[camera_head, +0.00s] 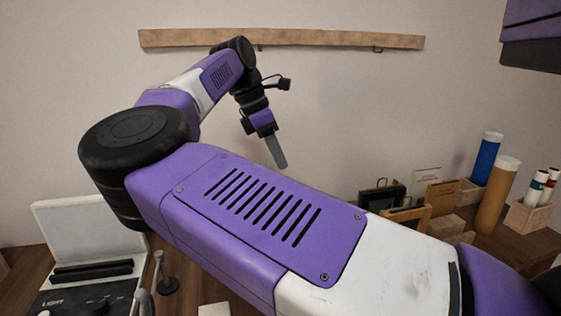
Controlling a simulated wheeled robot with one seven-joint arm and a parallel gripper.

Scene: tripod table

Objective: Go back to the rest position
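My arm crosses the head view from the lower right to the upper middle in purple, white and black links. My gripper (276,151) hangs at the arm's far end, in front of the wall and above the table. It points down and slightly to the right. One grey finger shape shows; I cannot tell whether the fingers are apart or together. I see no object held in it.
A wooden rail (330,39) runs along the wall behind the arm. A light box (88,290) stands at the lower left. Blue (487,159) and brown (497,195) tubes, small frames (408,215) and a wooden holder (527,216) stand at the right.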

